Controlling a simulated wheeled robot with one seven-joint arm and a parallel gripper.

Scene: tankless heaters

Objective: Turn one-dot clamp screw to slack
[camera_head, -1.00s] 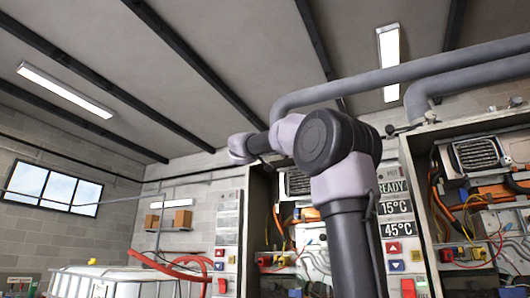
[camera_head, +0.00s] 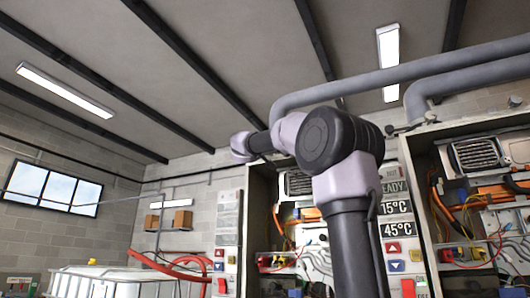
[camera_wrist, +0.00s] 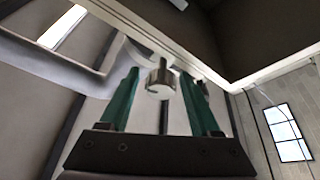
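A short silvery cylindrical screw head (camera_wrist: 160,79) is in the upper middle of the wrist view, just below a pale edge. My gripper (camera_wrist: 159,76) has two green fingers standing apart, one to each side of the screw head. A gap shows on both sides of it, so the gripper is open and holds nothing. I cannot tell how deep the screw head sits between the fingertips. No dot marking can be made out on it. In the head view my gripper and the screw are not visible; my arm stands in front of an open heater cabinet.
Open heater cabinets (camera_head: 249,225) with wires and pipes stand in the middle and right of the head view. Thick grey pipes (camera_head: 390,80) run above. A white tank (camera_head: 110,275) and red hoses (camera_head: 175,266) are at lower left. In the wrist view, a window (camera_wrist: 287,132) is at right.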

